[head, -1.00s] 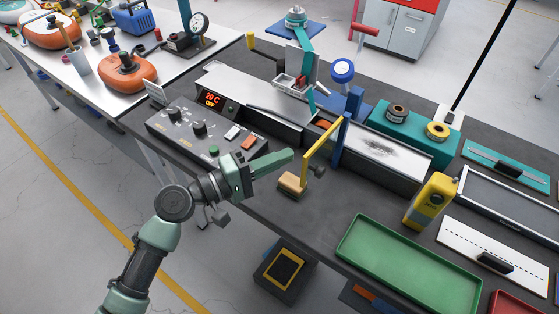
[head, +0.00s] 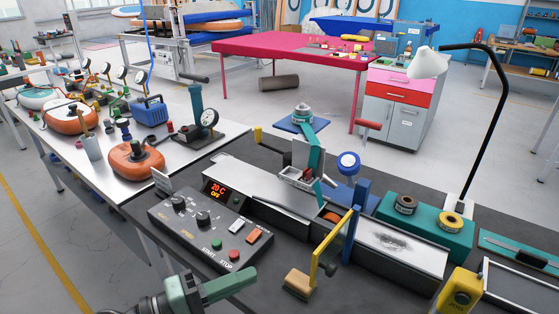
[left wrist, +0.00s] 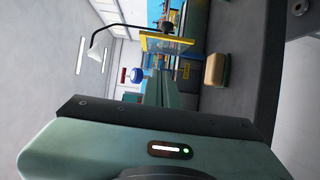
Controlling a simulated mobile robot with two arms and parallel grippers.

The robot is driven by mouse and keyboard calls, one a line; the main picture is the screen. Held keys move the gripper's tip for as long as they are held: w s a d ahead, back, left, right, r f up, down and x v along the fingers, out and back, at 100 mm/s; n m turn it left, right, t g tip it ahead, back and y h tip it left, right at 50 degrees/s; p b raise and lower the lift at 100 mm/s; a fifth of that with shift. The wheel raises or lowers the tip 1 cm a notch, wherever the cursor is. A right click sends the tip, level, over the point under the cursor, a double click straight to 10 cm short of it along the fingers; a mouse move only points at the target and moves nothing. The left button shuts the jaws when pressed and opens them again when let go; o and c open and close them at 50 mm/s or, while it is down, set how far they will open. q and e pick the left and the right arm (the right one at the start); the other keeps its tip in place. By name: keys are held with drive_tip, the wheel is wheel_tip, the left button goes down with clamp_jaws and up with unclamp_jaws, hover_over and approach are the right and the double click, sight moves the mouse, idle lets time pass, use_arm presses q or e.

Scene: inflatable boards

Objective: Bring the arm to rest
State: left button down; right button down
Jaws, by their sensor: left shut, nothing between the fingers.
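My left gripper (head: 248,275) is green and shows at the bottom of the head view, with its arm running out of the lower edge. Its fingers are closed together and empty, beside the front of the control box (head: 203,224) and left of the wooden block (head: 299,284) under the yellow upright. In the left wrist view the closed green fingers (left wrist: 157,85) point toward the yellow frame (left wrist: 166,45) and the wooden block (left wrist: 215,70). My right gripper is in no view.
The dark bench carries a long metal-topped machine (head: 265,180), a teal tape holder (head: 425,222), a yellow device (head: 458,293) and a black lamp (head: 430,62). A white table (head: 85,175) with inflatable parts stands left. Grey floor lies open between the tables.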

use_arm(q)
drive_tip(key=s+f+m+g+y, duration=0.2)
drive_tip(key=s+f+m+y, duration=0.15)
drive_tip(key=f, duration=0.35)
drive_tip(key=s+f+m+g+y, duration=0.2)
drive_tip(key=s+f+m+y, duration=0.15)
drive_tip(key=f, duration=0.35)
drive_tip(key=s+a+f+m+g+y, duration=0.1)
drive_tip(key=s+a+f+g+y, duration=0.1)
drive_tip(key=s+a+f+y, duration=0.75)
wheel_tip(320, 180, down, 24)
drive_tip(key=s+a+g+h, duration=0.1)
drive_tip(key=a+g+h, duration=0.1)
drive_tip(key=s+a+f, duration=0.2)
drive_tip(key=s+f, duration=1.3)
drive_tip(key=s, duration=0.2)
drive_tip(key=shift+a+f+m+g, duration=0.2)
drive_tip(key=shift+f+m+g, duration=0.05)
drive_tip(key=shift+m+g, duration=0.15)
